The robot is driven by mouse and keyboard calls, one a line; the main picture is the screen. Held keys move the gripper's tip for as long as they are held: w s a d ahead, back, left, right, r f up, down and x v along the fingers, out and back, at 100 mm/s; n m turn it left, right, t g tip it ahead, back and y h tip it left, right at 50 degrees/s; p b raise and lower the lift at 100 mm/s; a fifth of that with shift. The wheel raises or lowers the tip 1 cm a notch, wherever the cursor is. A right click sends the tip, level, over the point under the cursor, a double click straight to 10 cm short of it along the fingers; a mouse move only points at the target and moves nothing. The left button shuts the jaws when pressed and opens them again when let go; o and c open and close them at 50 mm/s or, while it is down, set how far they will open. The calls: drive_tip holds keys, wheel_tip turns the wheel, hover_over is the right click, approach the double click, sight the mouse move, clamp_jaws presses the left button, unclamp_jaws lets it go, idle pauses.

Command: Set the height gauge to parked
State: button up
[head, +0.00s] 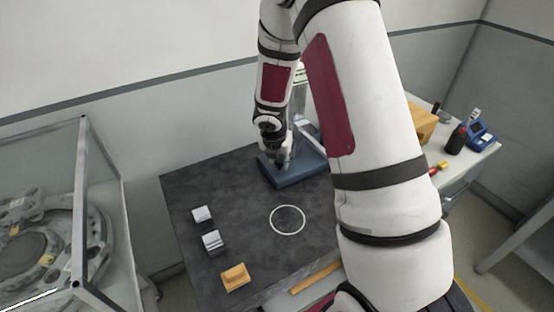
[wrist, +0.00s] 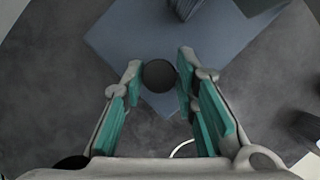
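The height gauge shows in the head view as a blue-grey base (head: 312,171) on the dark slab, with a pale upright partly hidden behind my arm. In the wrist view, its blue base (wrist: 120,35) lies below a dark round knob (wrist: 159,76). My gripper (head: 283,160) is over the base in the head view. In the wrist view, my gripper (wrist: 161,70) is open, with a teal-padded finger on each side of the knob. Small gaps seem to remain between knob and fingers. The gauge's scale and setting cannot be read.
The dark slab (head: 240,185) carries a white ring (head: 287,220), two metal blocks (head: 212,241) and a yellow block (head: 235,276) at left and front. A glass-walled case (head: 80,200) stands left. A side bench at right holds a blue device (head: 481,135) and a dark bottle (head: 456,140).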

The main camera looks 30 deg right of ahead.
drive_tip(key=o, duration=0.3)
drive_tip(key=shift+d, duration=0.4)
drive_tip(key=shift+o, duration=0.2)
drive_tip(key=shift+a, duration=0.1)
drive_tip(key=shift+a, duration=0.1)
drive_tip(key=v, duration=1.2)
drive_tip(key=s+a+r+m, duration=0.3)
drive_tip(key=s+r+m, duration=0.7)
drive_tip(key=r+m, duration=0.35)
drive_tip(key=s+a+r+m+t+y, duration=0.1)
drive_tip(key=s+a+r+m, duration=0.2)
drive_tip(key=s+m, duration=0.3)
drive_tip(key=s+a+r+m+t+y, duration=0.1)
drive_tip(key=s+a+r+m+y, duration=0.1)
drive_tip(key=s+a+m, duration=0.3)
drive_tip(key=s+m, duration=0.2)
drive_tip(key=s, duration=0.2)
drive_tip(key=shift+r, duration=0.35)
